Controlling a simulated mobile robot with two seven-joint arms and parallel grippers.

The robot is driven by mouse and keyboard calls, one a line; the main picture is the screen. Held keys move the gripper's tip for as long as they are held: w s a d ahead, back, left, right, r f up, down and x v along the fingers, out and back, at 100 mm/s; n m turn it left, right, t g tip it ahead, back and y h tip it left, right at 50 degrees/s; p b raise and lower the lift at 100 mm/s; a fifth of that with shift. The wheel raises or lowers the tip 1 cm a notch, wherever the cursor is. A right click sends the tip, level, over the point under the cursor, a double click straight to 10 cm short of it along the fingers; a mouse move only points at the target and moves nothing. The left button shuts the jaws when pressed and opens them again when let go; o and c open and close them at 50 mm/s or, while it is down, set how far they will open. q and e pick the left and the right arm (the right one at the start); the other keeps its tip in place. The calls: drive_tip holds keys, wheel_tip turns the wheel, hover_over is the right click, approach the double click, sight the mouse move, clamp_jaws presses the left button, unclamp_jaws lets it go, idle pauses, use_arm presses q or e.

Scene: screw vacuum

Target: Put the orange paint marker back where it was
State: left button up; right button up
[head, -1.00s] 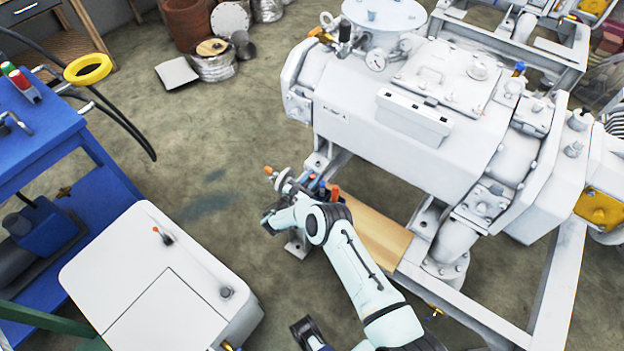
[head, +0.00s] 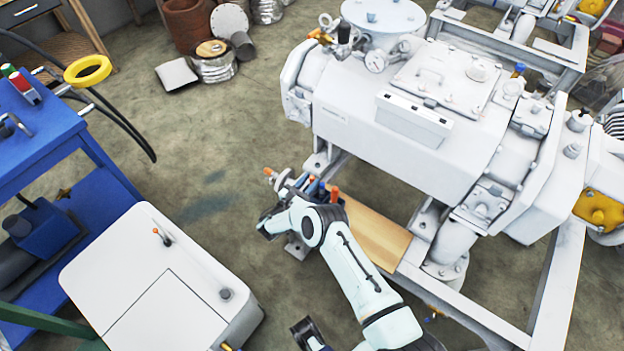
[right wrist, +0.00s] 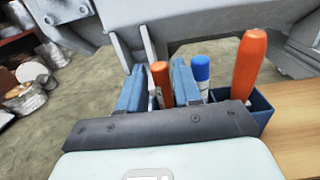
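In the right wrist view an orange paint marker (right wrist: 161,82) stands upright between the two blue fingers of my right gripper (right wrist: 158,84). The fingers are parted, with a narrow gap beside the left one; the marker's lower part is hidden. To its right stand a blue marker (right wrist: 201,70) and a larger orange marker (right wrist: 250,62) in a dark blue holder (right wrist: 262,106). In the head view my right gripper is beside the pump's lower frame, largely hidden by its wrist. My left gripper (head: 308,333) shows only partly at the bottom edge.
The large white pump (head: 395,120) stands behind and right of the right gripper. A wooden board (head: 375,232) lies on its frame right of the markers. A white cabinet (head: 130,270) and a blue bench (head: 40,145) are at left. Open floor (head: 215,160) lies between.

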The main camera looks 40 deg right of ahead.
drive_tip(key=v, duration=1)
drive_tip(key=shift+a, duration=0.2)
